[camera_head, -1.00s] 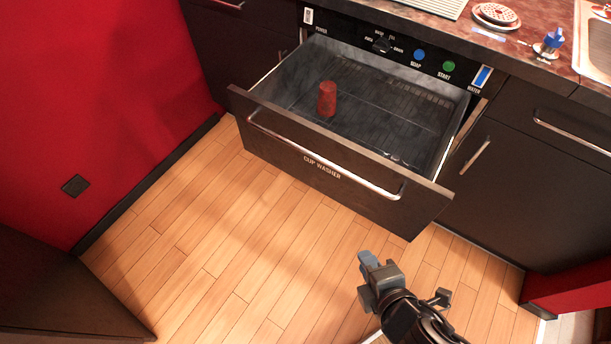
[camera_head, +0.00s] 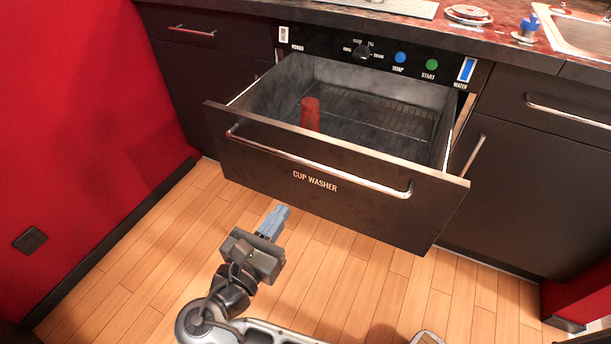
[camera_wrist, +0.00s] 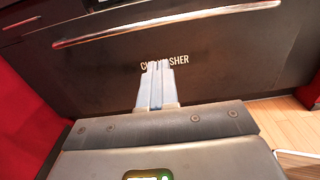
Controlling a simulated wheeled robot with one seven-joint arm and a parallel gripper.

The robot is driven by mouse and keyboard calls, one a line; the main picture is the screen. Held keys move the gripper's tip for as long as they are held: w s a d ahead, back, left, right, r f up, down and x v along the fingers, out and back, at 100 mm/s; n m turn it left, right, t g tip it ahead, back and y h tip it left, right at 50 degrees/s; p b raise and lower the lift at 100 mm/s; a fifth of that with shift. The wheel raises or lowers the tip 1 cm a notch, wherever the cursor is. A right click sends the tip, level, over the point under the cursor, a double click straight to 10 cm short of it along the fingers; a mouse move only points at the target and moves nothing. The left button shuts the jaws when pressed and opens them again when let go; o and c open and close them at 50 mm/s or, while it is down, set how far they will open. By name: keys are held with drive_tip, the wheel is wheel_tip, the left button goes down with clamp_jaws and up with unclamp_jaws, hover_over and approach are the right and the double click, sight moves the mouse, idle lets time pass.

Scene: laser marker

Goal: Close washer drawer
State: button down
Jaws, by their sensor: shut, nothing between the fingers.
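The cup washer drawer (camera_head: 345,190) is pulled open from the dark counter in the head view. Its front carries a long metal handle (camera_head: 310,161) and the words "CUP WASHER". A red cup (camera_head: 310,114) stands upright inside the drawer, towards its left side. My gripper (camera_head: 279,213) is shut and empty, in front of and below the drawer front. In the wrist view the shut fingers (camera_wrist: 156,68) point at the drawer front (camera_wrist: 215,65), overlapping the lettering. The handle (camera_wrist: 165,25) runs above them. I cannot tell whether the fingertips touch the front.
The control panel (camera_head: 330,48) sits above the drawer, with knob and coloured buttons. Dark cabinets flank it, the right one (camera_head: 540,165) with handles. A red wall (camera_head: 75,130) stands at the left. The wooden floor (camera_head: 165,250) in front is clear.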

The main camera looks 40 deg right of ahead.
sight(316, 161)
drive_tip(key=b+x, duration=0.1)
drive_tip(key=x, duration=1.2)
drive_tip(key=shift+d+b, duration=0.25)
drive_tip(key=shift+b, duration=0.1)
drive_tip(key=b+x, duration=0.2)
drive_tip(key=x, duration=3.2)
